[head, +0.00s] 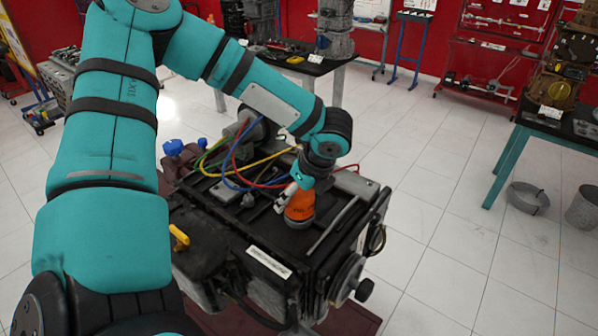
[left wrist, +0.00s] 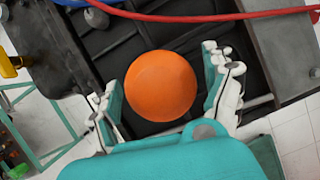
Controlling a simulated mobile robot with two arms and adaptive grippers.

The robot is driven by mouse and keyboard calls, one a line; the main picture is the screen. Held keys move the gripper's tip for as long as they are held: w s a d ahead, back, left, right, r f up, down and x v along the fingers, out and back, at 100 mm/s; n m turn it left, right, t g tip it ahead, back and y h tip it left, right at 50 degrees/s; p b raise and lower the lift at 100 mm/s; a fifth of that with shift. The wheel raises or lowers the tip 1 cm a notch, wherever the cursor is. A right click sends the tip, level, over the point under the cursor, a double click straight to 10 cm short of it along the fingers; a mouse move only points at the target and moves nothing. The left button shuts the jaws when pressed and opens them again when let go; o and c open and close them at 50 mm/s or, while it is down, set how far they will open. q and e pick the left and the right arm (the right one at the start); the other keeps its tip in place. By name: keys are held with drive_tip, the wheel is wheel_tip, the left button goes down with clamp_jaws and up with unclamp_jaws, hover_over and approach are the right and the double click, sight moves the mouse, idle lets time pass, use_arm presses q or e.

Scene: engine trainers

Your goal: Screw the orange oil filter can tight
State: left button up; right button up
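The orange oil filter can (head: 300,206) stands upright on top of the dark engine trainer (head: 262,232), near its right side. In the left wrist view the can (left wrist: 160,86) shows as a round orange shape between the fingers. My left gripper (left wrist: 163,84) is open, with one finger on each side of the can and a narrow gap seeming to show at both sides. In the head view my left gripper (head: 295,190) is at the can and partly hides it. The can's threads and seat are hidden. My right gripper is not in view.
Red, blue, yellow and green hoses (head: 240,160) loop over the engine just behind the can. A red hose (left wrist: 225,17) crosses above it in the wrist view. A teal-legged table (head: 540,130) stands at right, with open tiled floor between.

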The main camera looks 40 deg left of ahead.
use_arm(q)
drive_tip(key=shift+r, duration=0.1)
drive_tip(key=v, duration=1.1)
drive_tip(key=shift+d+r, duration=0.25)
drive_tip(key=shift+r, duration=0.1)
